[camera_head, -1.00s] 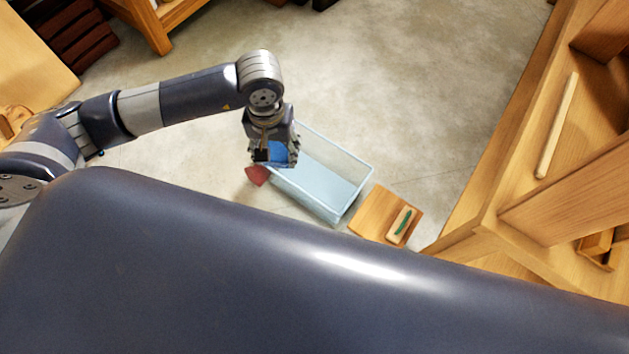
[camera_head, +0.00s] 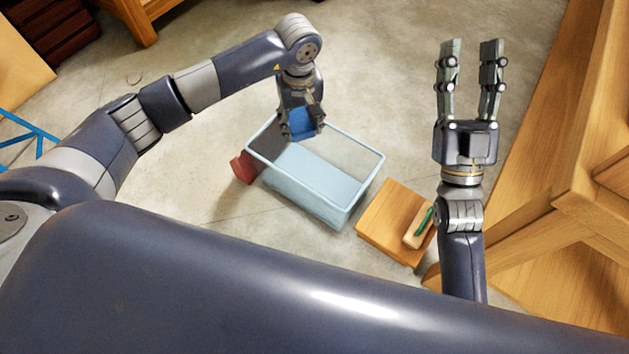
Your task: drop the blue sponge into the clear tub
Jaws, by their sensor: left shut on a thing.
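The clear tub (camera_head: 345,213) is a see-through, pale blue open box standing on the floor in the middle of the view. My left gripper (camera_head: 302,132) is shut on the blue sponge (camera_head: 302,120) and holds it over the back left part of the tub's opening. The gripper's fingers hide part of the sponge. How high the sponge is above the rim is hard to tell. My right gripper (camera_head: 470,50) is open and empty, fingers pointing up the picture, to the right of the tub.
A red object (camera_head: 243,168) is beside the tub's left side. A wooden block or stool (camera_head: 385,222) with a green-marked wooden piece (camera_head: 418,228) on it stands right of the tub. Wooden furniture (camera_head: 570,180) fills the right side. Concrete floor behind the tub is clear.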

